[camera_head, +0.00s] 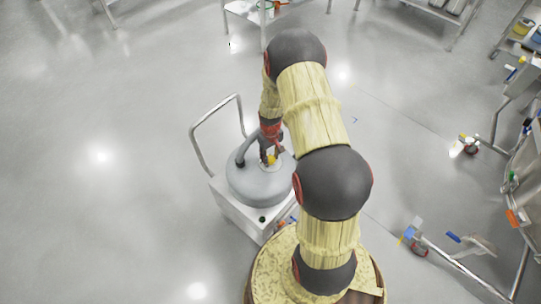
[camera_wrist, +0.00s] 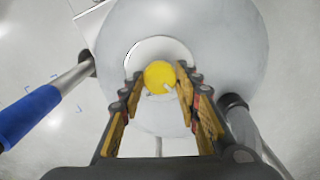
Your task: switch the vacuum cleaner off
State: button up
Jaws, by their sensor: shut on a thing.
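The vacuum cleaner (camera_head: 246,187) stands below my arm, with a round grey top on a pale square base. On its top is a yellow round knob (camera_wrist: 159,75) on a white disc (camera_wrist: 136,55); the knob also shows in the head view (camera_head: 271,159). A small pale mark shows on the knob's lower edge in the wrist view. My gripper (camera_wrist: 158,82) reaches down over the top, its two fingers on either side of the knob and shut on it. It shows small in the head view (camera_head: 269,152). The knob's setting cannot be read.
A metal push handle (camera_head: 201,151) rises at the cleaner's left, and a grey hose (camera_head: 245,149) joins its top. A blue-gripped tube (camera_wrist: 30,113) lies left in the wrist view. Racks and carts stand along the right, including a metal cart (camera_head: 440,250). The left floor is clear.

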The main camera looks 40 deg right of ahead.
aim_at(270, 159)
jog(key=shift+n+p, duration=0.45)
jog(key=shift+n, duration=1.25)
jog(key=o, duration=1.1)
jog(key=shift+o, duration=0.3)
notch_tip(270, 159, up, 12)
